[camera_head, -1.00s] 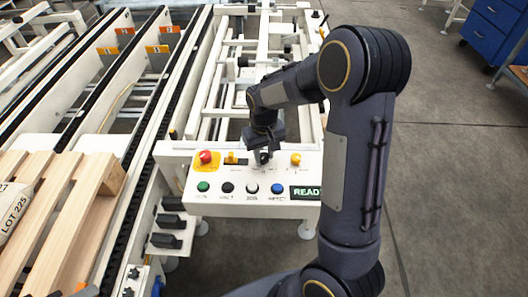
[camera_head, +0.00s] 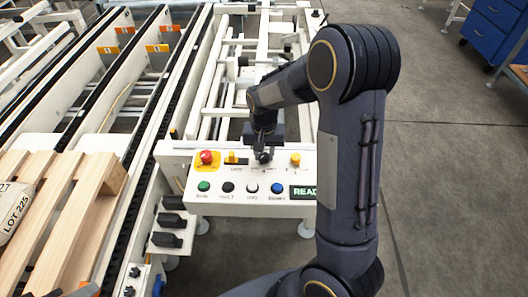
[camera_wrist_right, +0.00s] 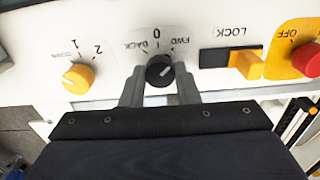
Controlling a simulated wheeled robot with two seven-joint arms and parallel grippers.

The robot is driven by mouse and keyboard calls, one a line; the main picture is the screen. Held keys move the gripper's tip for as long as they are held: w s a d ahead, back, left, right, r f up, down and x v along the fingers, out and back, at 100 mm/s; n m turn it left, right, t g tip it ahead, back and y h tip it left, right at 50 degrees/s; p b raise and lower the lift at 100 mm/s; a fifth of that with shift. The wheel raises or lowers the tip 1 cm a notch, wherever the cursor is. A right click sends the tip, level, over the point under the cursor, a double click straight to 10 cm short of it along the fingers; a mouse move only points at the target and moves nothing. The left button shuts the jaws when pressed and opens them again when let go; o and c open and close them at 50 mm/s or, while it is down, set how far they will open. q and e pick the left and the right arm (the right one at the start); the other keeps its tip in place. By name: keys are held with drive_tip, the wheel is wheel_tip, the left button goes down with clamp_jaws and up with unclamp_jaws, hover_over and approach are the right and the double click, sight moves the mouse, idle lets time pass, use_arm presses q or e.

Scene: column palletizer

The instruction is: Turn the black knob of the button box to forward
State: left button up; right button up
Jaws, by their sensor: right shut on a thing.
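The button box (camera_head: 218,181) is a white panel in the middle of the head view. Its black knob (camera_wrist_right: 160,72) shows in the right wrist view, below the printed marks BACK, 0 and FWD, which read upside down. My right gripper (camera_wrist_right: 160,84) is shut on the black knob, with one grey finger on each side. The knob's pale mark seems to point up and right, toward the FWD side. In the head view my right gripper (camera_head: 263,158) reaches down onto the panel and mostly hides the knob. My left gripper is not in view.
A yellow selector (camera_wrist_right: 78,78), a yellow LOCK slider (camera_wrist_right: 246,64) and a red stop button (camera_wrist_right: 308,60) flank the knob. Several push buttons (camera_head: 252,188) and a READY display (camera_head: 303,192) line the panel's front. A wooden pallet (camera_head: 62,215) lies left.

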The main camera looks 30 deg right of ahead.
sight(264, 156)
drive_tip(key=o, duration=1)
drive_tip(key=shift+c, duration=0.2)
wheel_tip(264, 156, up, 8)
drive_tip(key=shift+f+p, duration=0.1)
drive_tip(key=shift+p, duration=0.2)
